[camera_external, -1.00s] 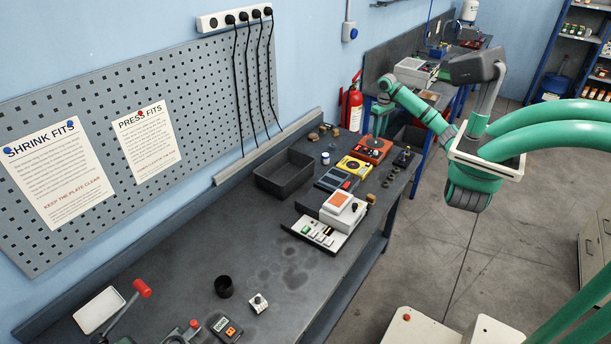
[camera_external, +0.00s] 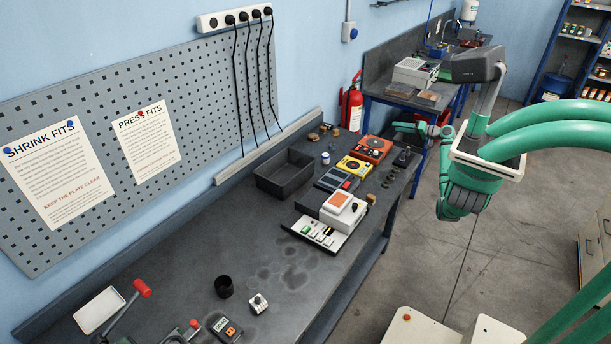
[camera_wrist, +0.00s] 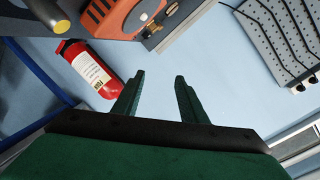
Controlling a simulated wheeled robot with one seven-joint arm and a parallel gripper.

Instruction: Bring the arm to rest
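My gripper (camera_external: 403,127) is at the far end of the dark bench (camera_external: 190,260), in front of the fire extinguisher in the picture.
The fire extinguisher (camera_external: 351,108) shows left of the fingers in the wrist view (camera_wrist: 88,68). An orange device (camera_external: 371,149), a yellow device (camera_external: 354,167), a black bin (camera_external: 284,174) and a white-topped instrument (camera_external: 342,210) stand on the bench. Open floor (camera_external: 420,260) lies right of it.

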